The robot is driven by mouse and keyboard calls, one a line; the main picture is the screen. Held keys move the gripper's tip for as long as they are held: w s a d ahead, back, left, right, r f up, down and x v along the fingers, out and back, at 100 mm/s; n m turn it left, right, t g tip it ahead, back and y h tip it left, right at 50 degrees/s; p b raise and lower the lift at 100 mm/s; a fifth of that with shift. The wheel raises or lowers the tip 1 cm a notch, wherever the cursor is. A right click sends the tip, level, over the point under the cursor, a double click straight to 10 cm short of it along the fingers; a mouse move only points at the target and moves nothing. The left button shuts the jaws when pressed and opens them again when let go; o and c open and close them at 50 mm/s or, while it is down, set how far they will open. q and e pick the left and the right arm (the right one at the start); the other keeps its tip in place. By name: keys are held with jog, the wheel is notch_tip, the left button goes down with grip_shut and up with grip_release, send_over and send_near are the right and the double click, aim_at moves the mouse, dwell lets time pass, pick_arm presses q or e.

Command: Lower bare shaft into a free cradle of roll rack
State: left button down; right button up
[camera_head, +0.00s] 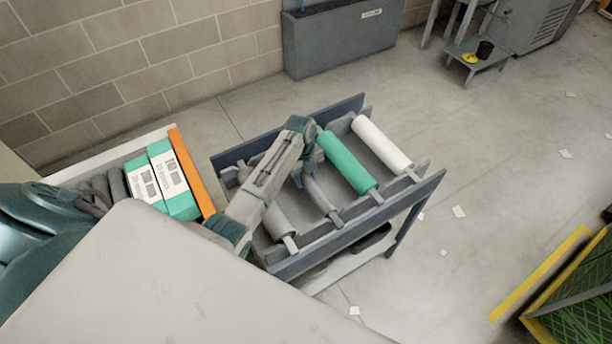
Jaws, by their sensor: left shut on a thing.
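The roll rack (345,238) is a dark blue-grey frame with a row of cradles, standing in the middle of the view. My left arm reaches over it from the left and bends down at the wrist. My left gripper (309,172) is partly hidden by its own wrist and is shut on the bare shaft (335,218). The shaft lies between a grey roll (272,216) and a green roll (347,163); its far end is hidden. I cannot tell whether it touches the cradle. A white roll (381,142) lies right of the green one. My right gripper is not in view.
Left of the rack, green-and-white boxes (172,180) stand beside an orange panel (192,172). A grey wall cabinet (340,40) is behind. A yellow-edged frame (540,275) is at lower right. The floor right of the rack is open, with scattered paper scraps.

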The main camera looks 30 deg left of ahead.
pick_arm(q)
jog(key=c, duration=0.8)
grip_release()
jog(key=shift+r+p, duration=0.8)
jog(key=shift+r, duration=0.05)
jog(key=r+p, duration=0.3)
jog(key=a+r+p, duration=0.1)
jog(key=r+p, duration=0.1)
jog(key=r, duration=0.1)
jog(key=r+p, duration=0.3)
jog(key=shift+w+a+p, duration=0.15)
jog(key=shift+w+p, duration=0.15)
jog(key=shift+w, duration=0.1)
